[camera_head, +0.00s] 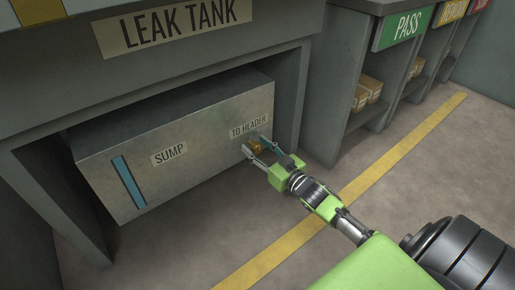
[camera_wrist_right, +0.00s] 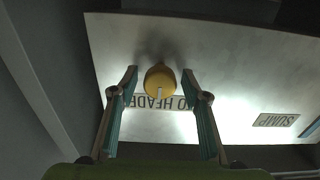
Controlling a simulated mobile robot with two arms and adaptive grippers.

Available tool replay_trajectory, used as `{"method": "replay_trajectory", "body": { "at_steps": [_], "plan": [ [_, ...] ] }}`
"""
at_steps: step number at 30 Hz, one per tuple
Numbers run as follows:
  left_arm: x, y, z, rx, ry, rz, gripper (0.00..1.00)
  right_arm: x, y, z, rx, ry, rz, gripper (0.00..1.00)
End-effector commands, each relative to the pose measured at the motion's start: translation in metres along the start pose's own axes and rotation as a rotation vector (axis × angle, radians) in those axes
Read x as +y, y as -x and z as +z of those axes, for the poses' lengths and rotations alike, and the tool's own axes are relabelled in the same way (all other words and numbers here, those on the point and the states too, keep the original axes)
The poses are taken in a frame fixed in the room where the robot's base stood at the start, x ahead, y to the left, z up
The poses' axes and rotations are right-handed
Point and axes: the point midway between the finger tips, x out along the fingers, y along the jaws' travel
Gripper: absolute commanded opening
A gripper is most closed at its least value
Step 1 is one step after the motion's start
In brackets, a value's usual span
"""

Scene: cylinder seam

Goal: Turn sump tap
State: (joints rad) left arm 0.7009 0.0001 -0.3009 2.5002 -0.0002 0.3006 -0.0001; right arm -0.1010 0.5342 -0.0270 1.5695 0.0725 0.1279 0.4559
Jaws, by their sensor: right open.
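The sump (camera_head: 215,162) is a grey metal box labelled SUMP, below the bench marked LEAK TANK. The tap (camera_head: 257,146) is a small yellow round knob at the right end of its front, by the TO HEADER label. In the right wrist view the tap (camera_wrist_right: 160,81) shows a pale mark on its face. My right gripper (camera_head: 256,147) is open, with a finger on either side of the tap; the wrist view shows the gripper (camera_wrist_right: 163,85) with gaps between the fingers and the tap. Contact is not visible. My left gripper is not in view.
The bench leg (camera_head: 291,105) stands close right of the sump. Shelves with a green PASS sign (camera_head: 403,27) hold cardboard boxes (camera_head: 369,88). A yellow floor line (camera_head: 402,145) runs under my right arm. The floor in front of the sump is clear.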

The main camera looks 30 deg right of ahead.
Motion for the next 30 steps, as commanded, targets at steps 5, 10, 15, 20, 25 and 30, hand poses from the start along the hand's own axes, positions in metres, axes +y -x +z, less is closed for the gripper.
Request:
{"method": "replay_trajectory", "body": {
  "at_steps": [5, 10, 15, 20, 25, 30],
  "plan": [
    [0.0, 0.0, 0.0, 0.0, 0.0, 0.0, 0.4, 0.0, 0.0, 0.0, 0.0, 0.0, 0.0, 0.07],
    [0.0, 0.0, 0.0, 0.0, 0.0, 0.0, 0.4, 0.0, 0.0, 0.0, 0.0, 0.0, 0.0, 0.05],
    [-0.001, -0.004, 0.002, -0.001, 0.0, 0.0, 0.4, -0.001, 0.0, -0.001, 0.001, 0.02, 0.0, 0.05],
    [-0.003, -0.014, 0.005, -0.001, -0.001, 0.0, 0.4, -0.001, 0.0, -0.003, 0.0, 0.082, 0.001, 0.05],
    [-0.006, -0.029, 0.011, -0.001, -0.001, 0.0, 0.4, -0.001, 0.0, -0.005, 0.0, 0.198, 0.001, 0.05],
    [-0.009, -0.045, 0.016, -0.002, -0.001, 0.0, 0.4, -0.002, 0.0, -0.004, -0.001, 0.352, 0.002, 0.05]
  ]
}}
